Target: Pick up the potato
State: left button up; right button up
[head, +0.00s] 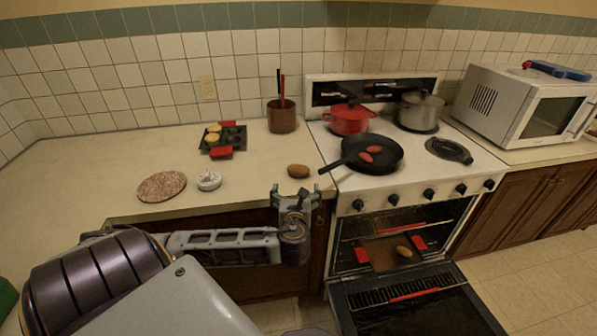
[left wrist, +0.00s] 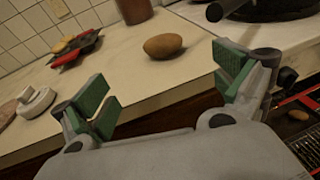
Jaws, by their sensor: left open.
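A brown potato (head: 298,171) lies on the counter near its front edge, left of the stove. It also shows in the left wrist view (left wrist: 163,46), beyond the gap between my fingers. My left gripper (head: 295,189) is open and empty just in front of the potato, apart from it. Its green-padded fingers (left wrist: 165,85) stand wide on either side of the potato's line. Another potato-like brown item (head: 403,251) lies on a tray in the open oven. My right gripper is in neither view.
A black pan (head: 371,153) with reddish items sits on the stove, its handle pointing toward the counter. A brown utensil pot (head: 282,117), a muffin tin (head: 224,138), a small white round object (head: 209,180) and a round board (head: 162,186) stand on the counter. The oven door (head: 415,303) hangs open.

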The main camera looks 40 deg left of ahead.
pick_arm(q)
jog(key=shift+w+a, duration=0.1)
send_near(298, 172)
jog(key=shift+x, duration=2.65)
jog(key=shift+a+f, duration=0.1)
jog(key=shift+a, duration=0.05)
jog(key=shift+x, duration=2.5)
jog(key=shift+w, duration=0.1)
jog(key=c, duration=1.2)
